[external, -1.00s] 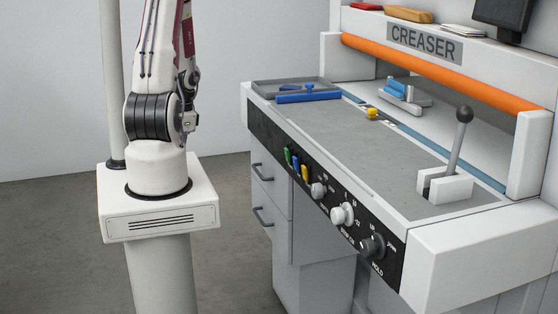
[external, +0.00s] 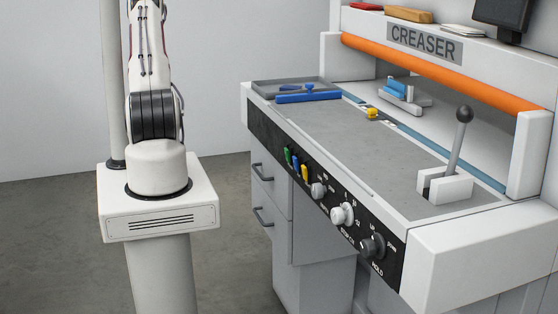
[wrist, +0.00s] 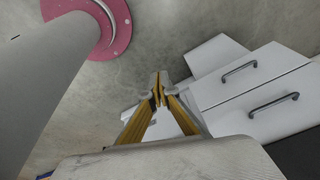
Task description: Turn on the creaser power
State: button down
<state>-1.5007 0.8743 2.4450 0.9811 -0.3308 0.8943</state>
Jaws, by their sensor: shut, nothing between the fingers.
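The creaser (external: 425,43) is a large white machine with an orange bar, at the right of the external view. Its black front panel (external: 268,140) carries green (external: 287,156), blue (external: 295,164) and yellow (external: 304,172) tabs, then a small knob (external: 318,190), a white knob (external: 342,214) and a dark grey knob (external: 372,246). The panel print is too small to read surely, so I cannot tell which control is power. My gripper (wrist: 160,90) shows in the wrist view, shut and empty, apart from the panel controls. It is outside the external view.
Drawers with dark handles (wrist: 239,68) are right of my gripper in the wrist view. The creaser's bed holds a ball-topped lever (external: 459,140), a grey tray (external: 262,88), a blue bar (external: 308,97) and a yellow knob (external: 373,113). Open floor (external: 235,235) lies left of the creaser.

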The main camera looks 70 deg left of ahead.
jog(key=w+d+r+m+t, duration=0.1)
jog(key=w+d+m+t, duration=0.3)
jog(key=w+m+t, duration=0.4)
jog(key=w+r+m+t, duration=0.5)
jog(key=w+r+m, duration=0.1)
jog(key=r, duration=0.6)
jog(key=shift+w+a+r, duration=0.15)
jog(key=shift+w+r, duration=0.25)
jog(key=shift+w, duration=0.05)
jog(key=shift+w, duration=0.2)
send_near(286, 153)
jog(key=shift+w+f, duration=1.1)
jog(key=shift+w, duration=0.2)
jog(key=shift+w+a+r, duration=0.1)
jog(key=shift+w+r, duration=0.1)
jog(key=shift+w, duration=0.75)
jog(key=shift+w+a+r, duration=0.15)
jog(key=shift+w+r, duration=0.05)
jog(key=shift+w, duration=0.75)
